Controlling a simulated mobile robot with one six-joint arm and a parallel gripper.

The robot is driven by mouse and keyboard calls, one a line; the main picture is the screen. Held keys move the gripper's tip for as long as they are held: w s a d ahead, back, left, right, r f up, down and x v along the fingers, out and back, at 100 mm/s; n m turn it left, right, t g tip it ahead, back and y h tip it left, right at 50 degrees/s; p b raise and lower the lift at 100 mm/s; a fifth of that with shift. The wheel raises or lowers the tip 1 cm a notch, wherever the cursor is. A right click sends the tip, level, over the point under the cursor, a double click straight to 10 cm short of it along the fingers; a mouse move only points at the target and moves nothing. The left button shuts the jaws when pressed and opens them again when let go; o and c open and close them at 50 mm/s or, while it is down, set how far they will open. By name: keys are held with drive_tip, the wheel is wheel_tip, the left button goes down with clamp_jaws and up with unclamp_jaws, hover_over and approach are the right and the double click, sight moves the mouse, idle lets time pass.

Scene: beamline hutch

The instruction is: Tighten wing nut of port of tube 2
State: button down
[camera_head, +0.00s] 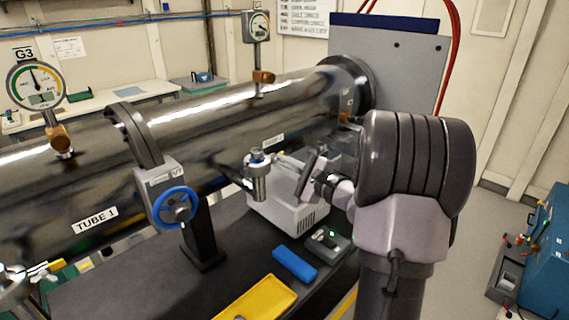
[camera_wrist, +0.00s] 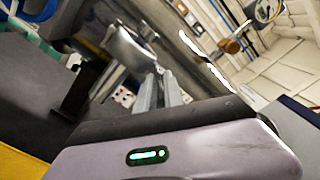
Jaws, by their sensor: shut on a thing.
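A long polished steel tube runs across the head view. The section right of the valve (camera_head: 225,125) has a label too small to read; the left one reads TUBE 1 (camera_head: 95,218). A small upright metal port fitting (camera_head: 258,178) stands at the right section's near side. I cannot clearly see a wing nut; my gripper and wrist hide part of that area.
A valve with a blue handwheel (camera_head: 174,208) stands left of the fitting. Gauges (camera_head: 37,85) rise from the tube. Below are a pale ventilated box (camera_head: 285,205), a blue block (camera_head: 294,263) and a yellow tray (camera_head: 258,300).

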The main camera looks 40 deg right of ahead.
idle(0.4)
drive_tip(key=c, duration=1.6)
unclamp_jaws()
drive_tip(key=shift+s, duration=0.1)
drive_tip(key=shift+c, duration=0.2)
drive_tip(key=s+d+n+p, duration=0.1)
drive_tip(key=s+n, duration=0.8)
drive_tip(key=s, duration=0.8)
drive_tip(key=shift+d+r+n, duration=0.15)
drive_tip(key=shift+d+n, duration=0.05)
drive_tip(key=shift+n, duration=0.1)
